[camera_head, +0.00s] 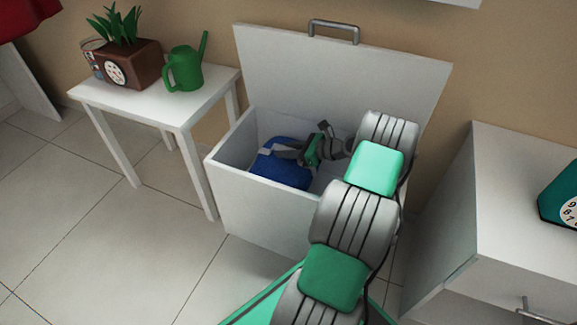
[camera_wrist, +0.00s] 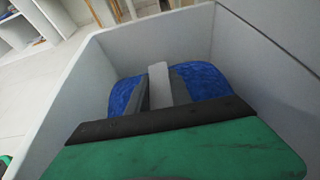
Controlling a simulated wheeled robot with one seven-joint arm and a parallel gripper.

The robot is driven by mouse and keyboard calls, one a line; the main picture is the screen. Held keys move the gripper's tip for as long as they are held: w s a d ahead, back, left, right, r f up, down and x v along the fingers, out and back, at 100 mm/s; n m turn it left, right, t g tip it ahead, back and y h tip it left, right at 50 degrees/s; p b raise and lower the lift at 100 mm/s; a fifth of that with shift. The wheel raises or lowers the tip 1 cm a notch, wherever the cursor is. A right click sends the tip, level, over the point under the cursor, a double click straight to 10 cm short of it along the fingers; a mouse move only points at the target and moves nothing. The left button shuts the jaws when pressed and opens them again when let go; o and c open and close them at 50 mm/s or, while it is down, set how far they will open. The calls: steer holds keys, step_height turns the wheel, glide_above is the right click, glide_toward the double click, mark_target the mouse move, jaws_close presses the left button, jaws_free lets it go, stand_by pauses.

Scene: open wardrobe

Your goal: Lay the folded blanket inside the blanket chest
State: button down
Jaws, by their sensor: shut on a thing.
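The blanket chest (camera_head: 262,205) is white and stands open, its lid (camera_head: 340,70) raised at the back. The folded blanket (camera_head: 280,171) is blue and is down inside the chest, towards its left part. My gripper (camera_head: 286,154) reaches into the chest from the right and is shut on the blanket. In the wrist view the blanket (camera_wrist: 205,78) shows on both sides of the grey fingers (camera_wrist: 160,86), between the chest walls (camera_wrist: 260,75). Whether the blanket touches the chest floor is hidden.
A white side table (camera_head: 155,108) at the left holds a green watering can (camera_head: 185,72) and a brown planter (camera_head: 130,65). A white cabinet (camera_head: 510,190) with a teal clock-like object (camera_head: 562,195) stands at the right. The tiled floor at the left front is clear.

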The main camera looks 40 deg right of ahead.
mark_target(285, 162)
step_height(285, 162, down, 4)
steer(key=shift+r+b, duration=0.25)
steer(key=shift+b, duration=0.4)
steer(key=shift+r, duration=0.15)
steer(key=shift+f+p, duration=0.35)
steer(key=shift+f, duration=0.25)
steer(key=c, duration=1.2)
jaws_free()
steer(key=shift+o, duration=0.2)
